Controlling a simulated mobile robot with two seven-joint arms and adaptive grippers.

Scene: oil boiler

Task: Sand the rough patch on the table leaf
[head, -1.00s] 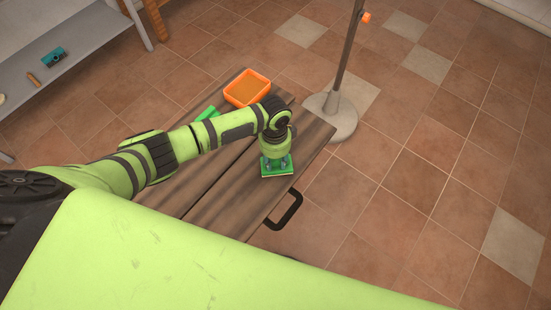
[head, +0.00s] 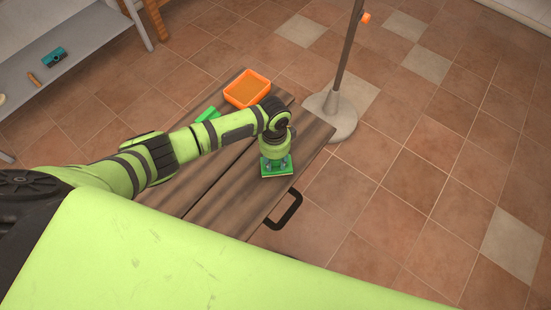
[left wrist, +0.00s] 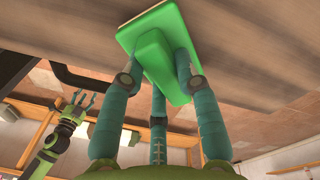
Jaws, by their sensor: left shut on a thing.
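The wooden table leaf (head: 222,202), made of dark planks, lies below my left arm. My left gripper (head: 276,160) points down near the leaf's right side and is shut on a green sanding block (head: 277,174). In the left wrist view the fingers hold the block (left wrist: 150,50) by its raised grip, its flat plate against or very near the wood (left wrist: 245,45). I cannot tell contact for certain. I cannot make out a rough patch; block and arm cover part of the leaf. My right gripper (left wrist: 76,102) shows in the left wrist view with fingers spread, empty.
An orange tray (head: 247,90) stands at the leaf's far edge, with a green object (head: 208,114) beside it, partly hidden by my arm. A black handle (head: 288,212) sticks out on the right. A pole on a round base (head: 333,120) stands close beyond. A grey shelf (head: 30,80) is at left.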

